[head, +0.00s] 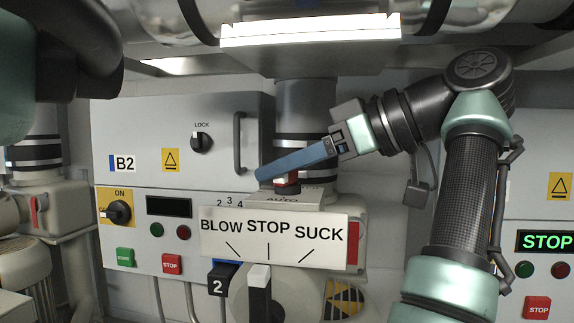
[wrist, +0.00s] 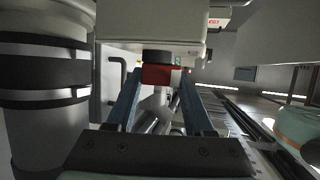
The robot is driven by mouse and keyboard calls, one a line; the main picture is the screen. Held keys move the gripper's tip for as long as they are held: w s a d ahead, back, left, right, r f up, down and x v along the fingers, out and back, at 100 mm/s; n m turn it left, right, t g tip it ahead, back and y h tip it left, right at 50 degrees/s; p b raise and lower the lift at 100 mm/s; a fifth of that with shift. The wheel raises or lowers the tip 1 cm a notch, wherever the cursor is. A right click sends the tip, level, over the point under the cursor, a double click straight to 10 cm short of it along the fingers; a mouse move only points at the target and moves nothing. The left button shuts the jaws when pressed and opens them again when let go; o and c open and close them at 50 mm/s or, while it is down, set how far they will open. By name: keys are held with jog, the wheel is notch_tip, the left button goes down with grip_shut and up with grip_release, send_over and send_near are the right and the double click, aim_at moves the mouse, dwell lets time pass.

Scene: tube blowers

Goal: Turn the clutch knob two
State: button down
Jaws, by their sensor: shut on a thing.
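My gripper (head: 262,174) reaches in from the right in the head view, its blue fingers slanting down to the left. In the wrist view, the two blue fingers (wrist: 161,82) are shut on a red knob (wrist: 158,73) with a black round part above it. In the head view, part of this red knob (head: 288,187) shows just below the fingers, above the box by the grey pipe. No name can be read on it, so I cannot tell whether it is clutch knob two. A dark lever block marked 2 (head: 217,286) stands lower down.
A BLOW STOP SUCK sign (head: 274,237) stands below the gripper, with a lever (head: 259,290) under it. The grey B2 cabinet (head: 150,115) has a dark handle (head: 239,142) close left of the fingers. A lamp housing (head: 310,32) hangs above. A large pipe (wrist: 42,95) stands left in the wrist view.

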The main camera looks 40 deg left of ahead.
jog(key=shift+n+g+h, duration=0.5)
jog(key=shift+n+g, duration=0.4)
jog(key=shift+c, duration=1.4)
grip_release()
jog(key=shift+m+t+y, duration=0.3)
jog(key=shift+m+t, duration=0.1)
